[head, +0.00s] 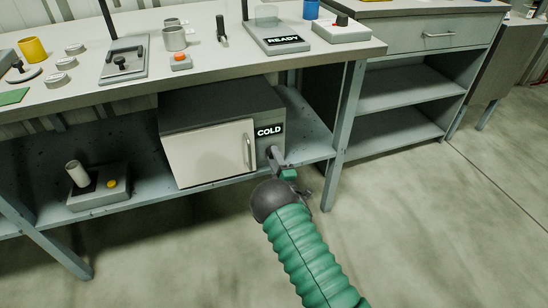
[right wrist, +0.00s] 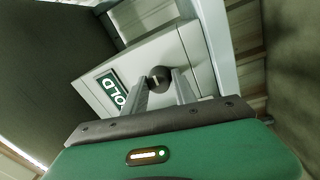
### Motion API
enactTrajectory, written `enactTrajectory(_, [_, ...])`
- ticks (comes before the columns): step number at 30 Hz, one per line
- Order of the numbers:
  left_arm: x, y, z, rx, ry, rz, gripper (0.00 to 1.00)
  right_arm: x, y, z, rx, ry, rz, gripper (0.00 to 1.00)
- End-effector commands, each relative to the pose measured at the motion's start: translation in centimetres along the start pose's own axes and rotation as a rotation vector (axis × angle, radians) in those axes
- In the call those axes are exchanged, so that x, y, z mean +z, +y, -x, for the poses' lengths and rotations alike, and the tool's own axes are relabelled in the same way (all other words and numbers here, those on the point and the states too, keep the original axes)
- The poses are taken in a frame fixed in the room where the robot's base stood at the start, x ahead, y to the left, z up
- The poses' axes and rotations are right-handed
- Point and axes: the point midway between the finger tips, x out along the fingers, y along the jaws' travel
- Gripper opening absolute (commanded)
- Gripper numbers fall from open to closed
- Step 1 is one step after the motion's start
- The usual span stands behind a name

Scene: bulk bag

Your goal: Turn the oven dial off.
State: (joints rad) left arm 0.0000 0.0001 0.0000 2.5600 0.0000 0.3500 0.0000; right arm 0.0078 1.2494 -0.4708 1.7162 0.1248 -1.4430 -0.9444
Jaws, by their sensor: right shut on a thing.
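The oven (head: 208,148) is a grey box with a white door and a vertical handle, on the shelf under the workbench. A label on its front right reads COLD. My right gripper (head: 275,158) reaches the oven's front below that label and hides the dial in the head view. In the right wrist view, the dark round dial (right wrist: 159,77) sits between the tips of my right gripper (right wrist: 161,84), which is shut on it. The dial's pointer direction cannot be made out. My left gripper is not in view.
The bench leg (head: 345,135) stands just right of the oven and my right arm. The floor in front is clear.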

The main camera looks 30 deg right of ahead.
Motion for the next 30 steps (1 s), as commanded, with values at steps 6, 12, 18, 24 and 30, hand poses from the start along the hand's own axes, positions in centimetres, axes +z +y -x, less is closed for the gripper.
enactTrajectory(6, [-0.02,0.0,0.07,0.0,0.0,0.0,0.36,-0.18,-0.54,0.2,-0.012,0.01,0.052,0.0])
enactTrajectory(12, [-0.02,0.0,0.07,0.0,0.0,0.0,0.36,-0.21,-0.61,0.2,-0.013,0.012,0.065,0.0])
enactTrajectory(18, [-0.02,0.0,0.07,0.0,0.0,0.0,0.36,-0.24,-0.67,0.21,-0.015,0.013,0.065,0.0])
enactTrajectory(24, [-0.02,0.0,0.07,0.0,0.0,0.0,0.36,-0.23,-0.62,0.19,-0.014,0.013,0.064,0.49])
enactTrajectory(30, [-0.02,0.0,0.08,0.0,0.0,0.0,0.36,-0.13,-0.35,0.12,-0.008,0.011,0.064,0.54])
